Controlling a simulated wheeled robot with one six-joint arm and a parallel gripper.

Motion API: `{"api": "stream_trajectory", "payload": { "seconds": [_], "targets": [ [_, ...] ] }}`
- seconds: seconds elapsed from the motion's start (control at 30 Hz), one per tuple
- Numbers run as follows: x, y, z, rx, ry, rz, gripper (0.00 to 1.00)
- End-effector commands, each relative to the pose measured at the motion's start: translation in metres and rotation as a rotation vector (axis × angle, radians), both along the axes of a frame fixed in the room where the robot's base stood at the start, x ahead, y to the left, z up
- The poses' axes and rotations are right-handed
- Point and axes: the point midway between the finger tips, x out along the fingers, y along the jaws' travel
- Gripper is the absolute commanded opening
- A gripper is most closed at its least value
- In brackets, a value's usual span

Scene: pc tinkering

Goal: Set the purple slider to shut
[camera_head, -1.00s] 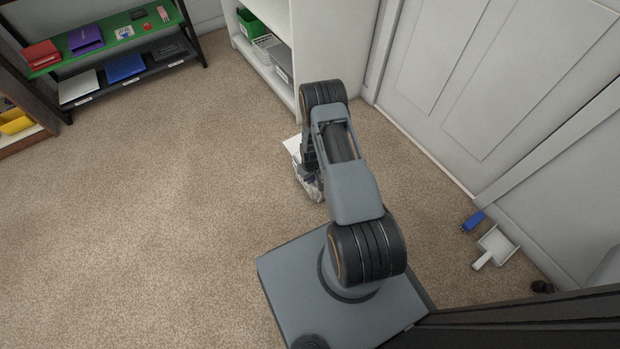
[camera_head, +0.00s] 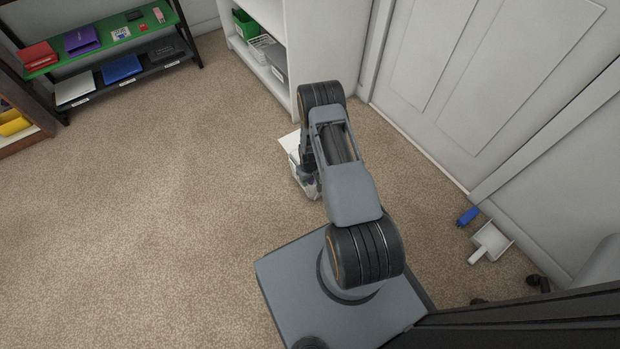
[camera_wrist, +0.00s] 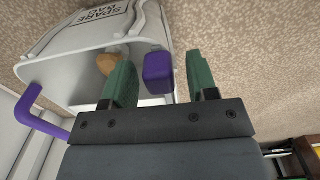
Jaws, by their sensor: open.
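In the wrist view a white container (camera_wrist: 60,62) with a "SPARE BAG" label fills the upper left, tilted in the picture. A purple block (camera_wrist: 158,72) shows at its edge, between the two green fingers of my gripper (camera_wrist: 160,58). The fingers are apart and the gripper is open. I cannot tell whether they touch the block. A bent purple bar (camera_wrist: 38,105) sticks out at the container's left side. Which purple part is the slider is not clear. In the head view a white thing (camera_head: 291,142) is mostly hidden behind my arm; my gripper is hidden there.
A tan rounded thing (camera_wrist: 112,62) is beside the left finger. A white shelf (camera_head: 262,67) stands just beyond my arm, and a dark rack with a green top shelf (camera_head: 88,53) stands at the back left. A dustpan (camera_head: 490,243) lies at right. Carpet at left is clear.

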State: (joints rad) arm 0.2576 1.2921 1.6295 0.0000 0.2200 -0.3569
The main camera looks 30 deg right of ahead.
Motion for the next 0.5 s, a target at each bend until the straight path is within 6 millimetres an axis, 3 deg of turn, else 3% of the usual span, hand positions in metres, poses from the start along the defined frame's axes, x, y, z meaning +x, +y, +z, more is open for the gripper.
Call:
{"api": "stream_trajectory", "payload": {
  "seconds": [0.17, 0.5],
  "targets": [
    [0.001, 0.0, 0.013, -0.001, -0.002, 0.0, 0.53],
    [0.001, 0.0, 0.082, -0.001, -0.003, 0.0, 0.53]
  ]
}}
